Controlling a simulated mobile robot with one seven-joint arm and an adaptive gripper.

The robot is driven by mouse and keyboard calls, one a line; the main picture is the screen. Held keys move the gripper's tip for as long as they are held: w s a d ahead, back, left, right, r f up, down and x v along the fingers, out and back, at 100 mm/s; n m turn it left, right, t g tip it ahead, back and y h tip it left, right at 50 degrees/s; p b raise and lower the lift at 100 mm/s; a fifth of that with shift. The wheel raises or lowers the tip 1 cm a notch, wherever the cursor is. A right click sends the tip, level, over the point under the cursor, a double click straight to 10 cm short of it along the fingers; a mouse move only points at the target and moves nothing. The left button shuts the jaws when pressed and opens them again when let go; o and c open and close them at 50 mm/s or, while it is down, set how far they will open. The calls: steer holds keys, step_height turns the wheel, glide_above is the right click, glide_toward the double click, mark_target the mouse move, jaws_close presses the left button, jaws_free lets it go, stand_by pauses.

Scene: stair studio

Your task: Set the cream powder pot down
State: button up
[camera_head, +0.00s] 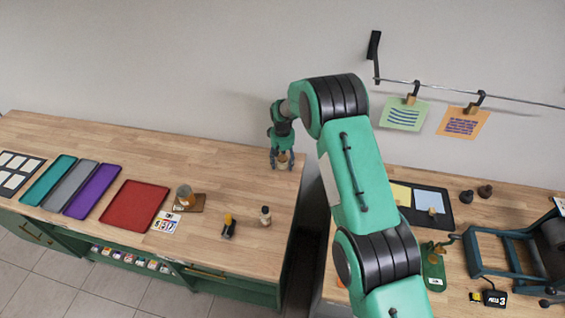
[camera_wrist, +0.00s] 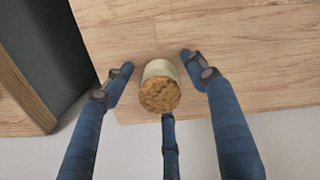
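The cream powder pot (camera_wrist: 159,92) has a pale side and a grainy brown top in the wrist view. It appears upright on the wooden bench top (camera_wrist: 240,60), close to its edge. In the head view the pot (camera_head: 283,157) is small, near the back right corner of the left bench. My gripper (camera_wrist: 158,75) has three blue fingers spread around the pot. Gaps show between the pot and the two side fingertips; whether the third finger touches it I cannot tell. My gripper (camera_head: 281,160) is low over the bench in the head view.
A brown bottle (camera_head: 265,215), a black-and-yellow tool (camera_head: 228,227), a jar (camera_head: 185,195) and a red tray (camera_head: 134,206) are on the left bench. A gap separates it from the right bench (camera_head: 450,290). Bare wood lies left of my gripper.

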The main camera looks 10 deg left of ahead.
mark_target(283, 157)
steer(key=shift+r, duration=0.15)
step_height(283, 157, up, 12)
stand_by(0.8)
stand_by(0.6)
